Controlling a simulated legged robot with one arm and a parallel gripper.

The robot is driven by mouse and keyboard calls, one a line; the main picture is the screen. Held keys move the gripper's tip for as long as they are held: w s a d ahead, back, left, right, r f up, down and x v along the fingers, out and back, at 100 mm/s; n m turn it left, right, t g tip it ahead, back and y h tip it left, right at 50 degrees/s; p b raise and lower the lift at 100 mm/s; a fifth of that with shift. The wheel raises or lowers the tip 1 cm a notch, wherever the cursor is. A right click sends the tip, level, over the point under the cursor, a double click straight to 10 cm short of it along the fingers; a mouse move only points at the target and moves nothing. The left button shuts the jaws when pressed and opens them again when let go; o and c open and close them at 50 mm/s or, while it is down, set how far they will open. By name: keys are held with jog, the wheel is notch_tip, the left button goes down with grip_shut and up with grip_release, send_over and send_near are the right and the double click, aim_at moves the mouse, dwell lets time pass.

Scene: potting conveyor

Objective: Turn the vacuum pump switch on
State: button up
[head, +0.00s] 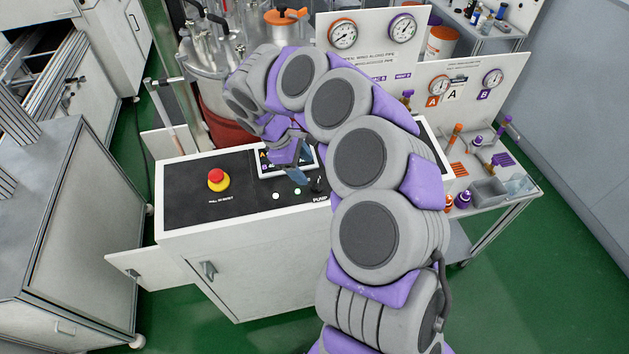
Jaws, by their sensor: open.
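The vacuum pump switch (317,187) appears as a small dark shape on the black panel top (240,197), just above a label reading "PUMP" that my arm partly covers. Its position, on or off, is too small to tell. My gripper (296,172) is open and empty, pointing down over the panel, just left of and above the switch. I cannot tell whether a fingertip touches the panel. The gripper partly hides a small display (268,166) with A and B rows.
A red mushroom button (216,176) on a yellow base stands on the panel's left. A steel vessel (208,58) stands behind. Gauge boards (372,55) rise behind my arm. A side shelf (500,205) holds small fittings. Grey cabinet (70,200) at left; green floor between.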

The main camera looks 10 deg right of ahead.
aim_at(316, 183)
jog(key=x, duration=0.8)
jog(key=c, duration=1)
jog(key=shift+w+d+r+m, duration=0.2)
jog(key=shift+r+m, duration=0.1)
jog(key=shift+r, duration=0.15)
jog(key=shift+c, duration=0.2)
jog(key=shift+a, duration=0.1)
jog(key=shift+s+f+p, duration=0.1)
jog(key=shift+p, duration=0.35)
jog(key=shift+s+a+f+m, duration=0.1)
jog(key=shift+a+f+m, duration=0.05)
jog(key=shift+f+m, duration=0.15)
